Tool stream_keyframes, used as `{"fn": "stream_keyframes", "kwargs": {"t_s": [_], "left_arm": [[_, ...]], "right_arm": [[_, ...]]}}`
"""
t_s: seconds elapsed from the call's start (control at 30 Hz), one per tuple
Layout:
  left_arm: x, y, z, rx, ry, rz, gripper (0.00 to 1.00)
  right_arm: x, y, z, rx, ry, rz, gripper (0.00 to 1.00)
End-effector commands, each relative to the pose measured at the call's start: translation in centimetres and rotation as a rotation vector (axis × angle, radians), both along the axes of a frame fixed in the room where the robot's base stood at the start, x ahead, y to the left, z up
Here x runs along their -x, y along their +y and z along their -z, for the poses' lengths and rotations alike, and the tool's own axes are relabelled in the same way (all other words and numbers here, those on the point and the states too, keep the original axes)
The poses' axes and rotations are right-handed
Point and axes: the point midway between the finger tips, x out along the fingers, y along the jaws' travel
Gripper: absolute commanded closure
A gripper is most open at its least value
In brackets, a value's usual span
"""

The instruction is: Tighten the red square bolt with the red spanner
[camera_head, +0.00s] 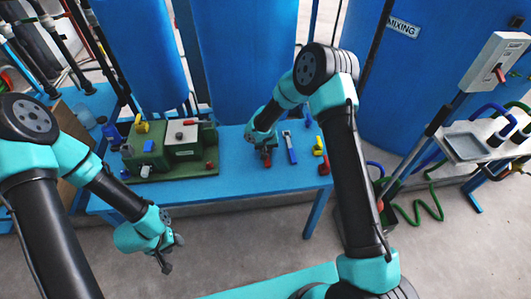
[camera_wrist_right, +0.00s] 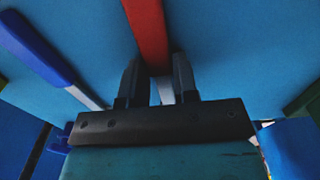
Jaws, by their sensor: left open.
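The red spanner (camera_wrist_right: 150,35) shows in the right wrist view as a red handle running between the two fingers of my right gripper (camera_wrist_right: 157,82). A pale metal part shows below it. The fingers lie close along both sides of the handle; whether they press on it is unclear. In the head view my right gripper (camera_head: 266,160) is low over the blue table, with a bit of red at its tips. My left gripper (camera_head: 168,255) is open and empty, in front of the table. A small red part (camera_head: 209,165) sits on the green machine's right edge; I cannot tell if it is the square bolt.
The green machine (camera_head: 165,172) stands on the left of the blue table (camera_head: 235,180). A blue-handled spanner (camera_head: 290,150) lies just right of my right gripper, with yellow and red pieces (camera_head: 320,150) further right. Large blue tanks (camera_head: 245,60) stand behind.

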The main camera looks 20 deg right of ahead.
Motion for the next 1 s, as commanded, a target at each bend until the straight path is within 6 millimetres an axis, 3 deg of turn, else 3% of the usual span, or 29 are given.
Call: {"fn": "stream_keyframes", "kwargs": {"t_s": [0.27, 0.67, 1.0], "left_arm": [[0.0, 0.0, 0.0, 0.0, 0.0, 0.0, 0.57], [0.0, 0.0, 0.0, 0.0, 0.0, 0.0, 0.57], [0.0, 0.0, 0.0, 0.0, 0.0, 0.0, 0.57]], "right_arm": [[0.0, 0.0, 0.0, 0.0, 0.0, 0.0, 0.99], [0.0, 0.0, -0.5, 0.0, -0.001, 0.0, 1.0], [0.6, 0.1, -3.7, 0.001, 0.001, -0.001, 1.0]]}}
